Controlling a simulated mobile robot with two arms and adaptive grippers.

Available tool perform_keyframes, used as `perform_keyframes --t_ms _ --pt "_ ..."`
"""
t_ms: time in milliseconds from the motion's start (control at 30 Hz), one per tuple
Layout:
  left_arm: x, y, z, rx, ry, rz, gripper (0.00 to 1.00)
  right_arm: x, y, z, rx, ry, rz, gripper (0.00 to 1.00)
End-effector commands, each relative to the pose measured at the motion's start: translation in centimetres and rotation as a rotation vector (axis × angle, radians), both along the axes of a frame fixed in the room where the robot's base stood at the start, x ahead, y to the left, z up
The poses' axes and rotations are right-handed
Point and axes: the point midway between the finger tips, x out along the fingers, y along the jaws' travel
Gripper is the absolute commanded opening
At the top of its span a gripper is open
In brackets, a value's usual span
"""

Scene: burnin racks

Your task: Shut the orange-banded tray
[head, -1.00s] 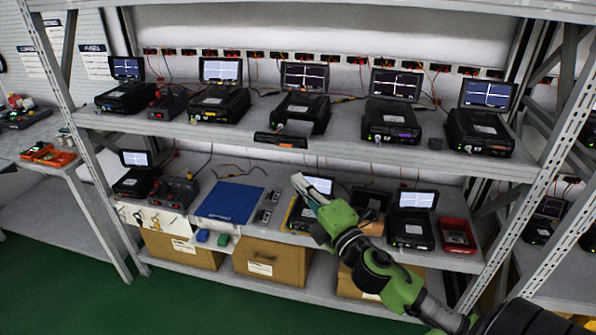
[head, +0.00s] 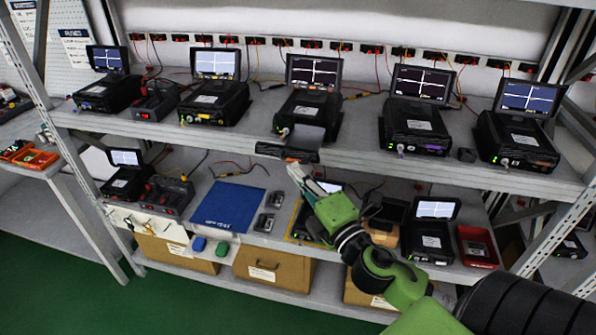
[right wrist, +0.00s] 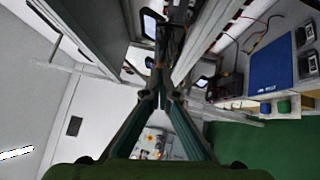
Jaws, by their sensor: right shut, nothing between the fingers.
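The open tray (head: 287,152) sticks out over the front edge of the upper shelf, below the middle black tester (head: 307,107). Its front is dark, with a small orange patch at its lower edge by my fingertips. My right gripper (head: 293,167) is shut and empty, just below and in front of the tray front. In the head view I cannot tell whether it touches. In the right wrist view the closed fingertips (right wrist: 160,92) point at the dark tray end, where a small orange mark shows. My left gripper is not in view.
Other testers with lit screens stand either side, such as the one at right (head: 415,125). The lower shelf below my arm holds a blue mat (head: 229,205), a red bin (head: 478,246) and more testers. Cardboard boxes (head: 272,264) sit underneath. The shelf's front edge is close to my gripper.

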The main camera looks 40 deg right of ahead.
Motion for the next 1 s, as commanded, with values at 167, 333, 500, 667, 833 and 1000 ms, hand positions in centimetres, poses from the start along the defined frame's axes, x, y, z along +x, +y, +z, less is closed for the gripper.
perform_keyframes --t_ms 167,333,500,667,833,1000 --pt "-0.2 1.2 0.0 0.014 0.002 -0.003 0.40 0.0 0.0 0.0 0.000 0.000 0.000 0.00" --pt "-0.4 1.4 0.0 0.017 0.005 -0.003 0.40 0.9 -1.0 0.0 -0.004 0.000 0.000 0.00" --pt "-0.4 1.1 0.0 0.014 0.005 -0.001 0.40 3.8 -4.7 0.0 -0.005 -0.002 -0.004 0.00" --pt "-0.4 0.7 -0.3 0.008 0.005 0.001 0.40 6.6 -8.2 0.0 -0.004 -0.003 -0.002 0.00" --pt "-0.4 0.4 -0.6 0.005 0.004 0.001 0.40 8.5 -10.6 0.0 -0.002 -0.002 0.000 0.00" --pt "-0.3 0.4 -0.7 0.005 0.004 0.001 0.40 9.0 -11.4 0.1 0.000 -0.002 -0.002 0.00"
